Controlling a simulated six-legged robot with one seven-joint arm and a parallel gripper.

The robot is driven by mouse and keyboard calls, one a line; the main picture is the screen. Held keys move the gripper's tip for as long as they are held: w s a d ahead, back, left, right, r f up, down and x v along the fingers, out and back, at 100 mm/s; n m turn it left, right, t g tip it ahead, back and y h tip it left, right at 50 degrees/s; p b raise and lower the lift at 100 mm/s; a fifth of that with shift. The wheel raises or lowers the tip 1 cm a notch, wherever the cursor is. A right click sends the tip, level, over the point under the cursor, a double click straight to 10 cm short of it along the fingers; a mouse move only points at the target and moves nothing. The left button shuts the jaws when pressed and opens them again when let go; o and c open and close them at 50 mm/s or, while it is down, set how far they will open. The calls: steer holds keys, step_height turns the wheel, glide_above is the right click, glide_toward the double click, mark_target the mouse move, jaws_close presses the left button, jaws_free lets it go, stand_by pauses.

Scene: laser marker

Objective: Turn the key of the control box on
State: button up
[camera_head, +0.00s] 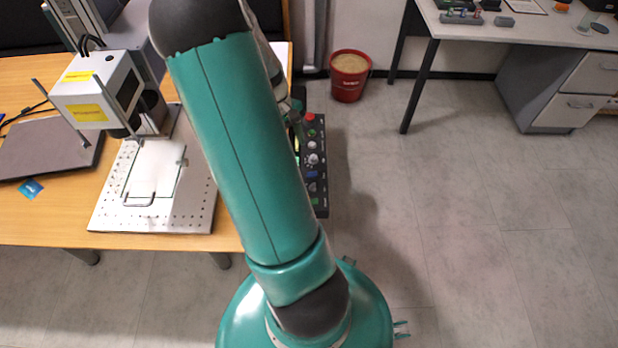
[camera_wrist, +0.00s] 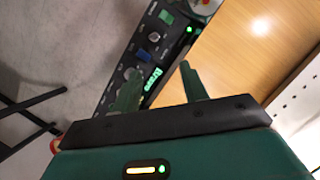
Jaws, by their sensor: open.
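The control box (camera_head: 318,190) is a long black panel at the right edge of the wooden table, partly hidden behind my arm in the head view. It bears a red button (camera_head: 310,117), silver round controls (camera_head: 313,159) and a blue switch (camera_head: 312,174). In the wrist view the box (camera_wrist: 168,48) runs diagonally beyond my gripper, with its blue switch (camera_wrist: 141,54) and a silver control (camera_wrist: 153,37) showing. I cannot tell which control is the key. My gripper (camera_wrist: 160,70) is open and empty, its green fingers apart over the panel; contact is unclear.
The wooden table (camera_head: 40,225) holds a laser marker (camera_head: 98,90), a perforated plate (camera_head: 110,215) and a dark laptop (camera_head: 45,150). A red bucket (camera_head: 350,85) stands on the floor behind the box. A desk (camera_head: 520,30) stands back right. Floor right of the box is clear.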

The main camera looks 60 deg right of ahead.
mark_target(313, 186)
steer(key=x, duration=0.5)
steer(key=s+x, duration=0.1)
steer(key=x, duration=0.4)
steer(key=d+x, duration=0.1)
steer(key=x, duration=0.4)
steer(key=shift+s+a, duration=0.1)
steer(key=shift+s, duration=0.1)
steer(key=shift+r, duration=0.1)
jaws_close()
